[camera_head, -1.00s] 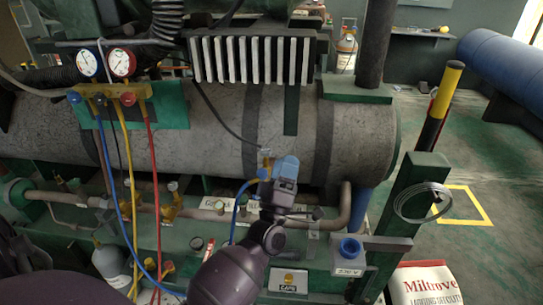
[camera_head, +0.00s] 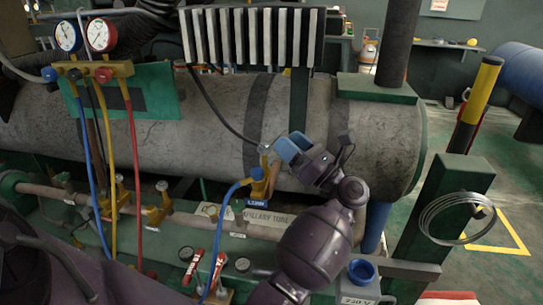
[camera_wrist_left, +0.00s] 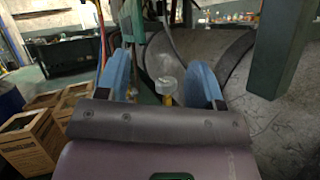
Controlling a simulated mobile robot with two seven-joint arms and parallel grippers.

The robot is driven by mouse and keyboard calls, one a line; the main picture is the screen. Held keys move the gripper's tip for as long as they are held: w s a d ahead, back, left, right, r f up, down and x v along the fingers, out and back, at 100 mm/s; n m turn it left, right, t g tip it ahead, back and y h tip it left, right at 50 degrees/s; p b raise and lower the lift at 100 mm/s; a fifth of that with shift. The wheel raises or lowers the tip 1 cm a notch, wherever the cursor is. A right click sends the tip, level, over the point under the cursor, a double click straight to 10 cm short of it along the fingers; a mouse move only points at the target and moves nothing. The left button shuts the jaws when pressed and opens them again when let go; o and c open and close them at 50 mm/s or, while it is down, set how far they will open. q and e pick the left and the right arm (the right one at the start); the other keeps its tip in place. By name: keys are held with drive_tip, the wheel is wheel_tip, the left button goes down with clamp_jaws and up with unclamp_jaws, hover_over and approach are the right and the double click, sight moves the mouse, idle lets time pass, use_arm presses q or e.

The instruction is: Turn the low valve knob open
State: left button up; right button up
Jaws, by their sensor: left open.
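A brass valve (camera_head: 259,178) with a small grey knob (camera_head: 264,148) on top stands in front of the large grey tank; a blue hose joins it. I cannot read whether its label marks it as the low valve. My left gripper (camera_head: 287,148) has blue fingers, is open, and points left just beside this knob. In the left wrist view the grey knob (camera_wrist_left: 166,86) shows between the two open fingers (camera_wrist_left: 162,70), apart from both. A gauge manifold (camera_head: 95,70) at upper left has a blue knob (camera_head: 49,74) and a red knob. My right gripper is not in view.
The grey tank (camera_head: 160,125) lies close behind the valve, with a white-finned block (camera_head: 250,37) above. Blue, yellow and red hoses hang at left. A green post (camera_head: 457,200) with a wire coil (camera_head: 455,218) stands at right.

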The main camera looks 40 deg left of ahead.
sight(265, 146)
use_arm(q)
drive_tip(key=w+d+f+n+g+h+b, duration=0.2)
drive_tip(key=w+f+n+g+h+b, duration=0.15)
drive_tip(key=f+n+h, duration=0.2)
drive_tip(key=shift+n+h, duration=0.25)
drive_tip(key=shift+h, duration=0.1)
drive_tip(key=x, duration=0.3)
drive_tip(key=r+x, duration=0.1)
drive_tip(key=x, duration=0.6)
drive_tip(key=shift+s+a+r, duration=0.15)
drive_tip(key=shift+s+a, duration=0.05)
drive_tip(key=shift+s, duration=0.2)
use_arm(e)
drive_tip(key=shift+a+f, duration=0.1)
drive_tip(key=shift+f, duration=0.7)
use_arm(q)
drive_tip(key=c, duration=0.9)
drive_tip(key=shift+b, duration=0.3)
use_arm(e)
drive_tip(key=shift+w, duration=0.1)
